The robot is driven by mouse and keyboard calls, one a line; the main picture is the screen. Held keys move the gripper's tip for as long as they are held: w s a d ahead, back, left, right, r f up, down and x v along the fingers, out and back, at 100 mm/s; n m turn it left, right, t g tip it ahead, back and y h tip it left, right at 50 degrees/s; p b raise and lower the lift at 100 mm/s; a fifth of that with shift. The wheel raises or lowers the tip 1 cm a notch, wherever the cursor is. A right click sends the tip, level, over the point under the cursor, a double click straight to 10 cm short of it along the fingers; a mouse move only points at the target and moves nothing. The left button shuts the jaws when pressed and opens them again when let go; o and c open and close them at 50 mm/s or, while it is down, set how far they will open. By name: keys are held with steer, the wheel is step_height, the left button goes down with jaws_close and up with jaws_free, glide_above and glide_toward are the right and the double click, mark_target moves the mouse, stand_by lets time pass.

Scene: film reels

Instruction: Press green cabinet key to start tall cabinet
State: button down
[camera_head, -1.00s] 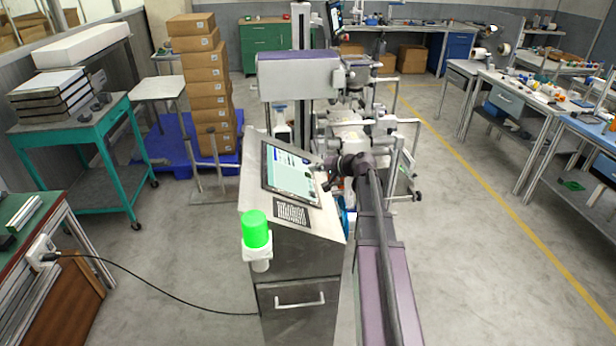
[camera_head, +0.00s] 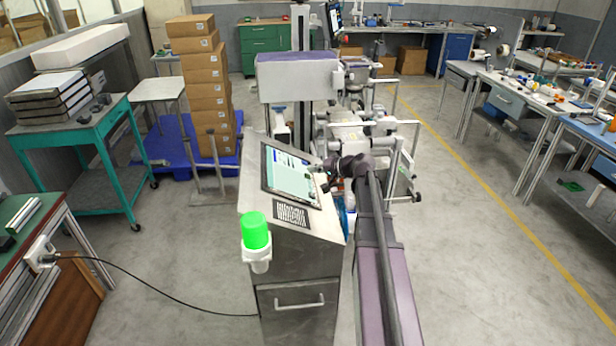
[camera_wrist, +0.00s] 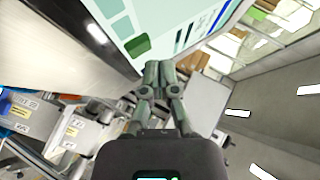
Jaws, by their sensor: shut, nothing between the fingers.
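The metal cabinet (camera_head: 295,262) stands in the middle of the head view with a sloped touchscreen (camera_head: 288,177) on top. In the wrist view the screen (camera_wrist: 185,15) fills the top, and a green key (camera_wrist: 138,46) shows near its lower corner. My gripper (camera_wrist: 160,68) is shut and empty. Its fingertips are close to the screen's edge, just right of and below the green key in the picture. I cannot tell whether they touch the screen. In the head view my gripper (camera_head: 326,182) is small at the screen's right edge.
A lit green lamp (camera_head: 256,230) sticks out from the cabinet's front left. A machine with a grey box head (camera_head: 297,78) and metal bars stands behind the cabinet. A teal cart (camera_head: 82,130) is at left, and workbenches (camera_head: 520,95) at right. Open floor lies on both sides.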

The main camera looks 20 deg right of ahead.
steer(key=shift+w+a+f+b, duration=0.15)
steer(key=shift+a+f+b, duration=0.25)
steer(key=shift+f+b, duration=0.4)
stand_by(1.4)
steer(key=shift+d+r, duration=0.1)
steer(key=shift+r, duration=0.05)
steer(key=shift+d+r+p, duration=0.35)
steer(key=shift+r+p, duration=0.3)
steer(key=shift+p, duration=0.15)
steer(key=shift+s+d+r+p, duration=0.15)
steer(key=shift+d+r+p, duration=0.25)
steer(key=shift+r+p, duration=0.35)
steer(key=shift+s+d+r+p, duration=0.2)
steer(key=shift+d+r+p, duration=0.15)
steer(key=shift+r+p, duration=0.35)
steer(key=shift+s+d+r+p, duration=0.15)
steer(key=shift+d+r+p, duration=0.25)
steer(key=shift+r+p, duration=0.35)
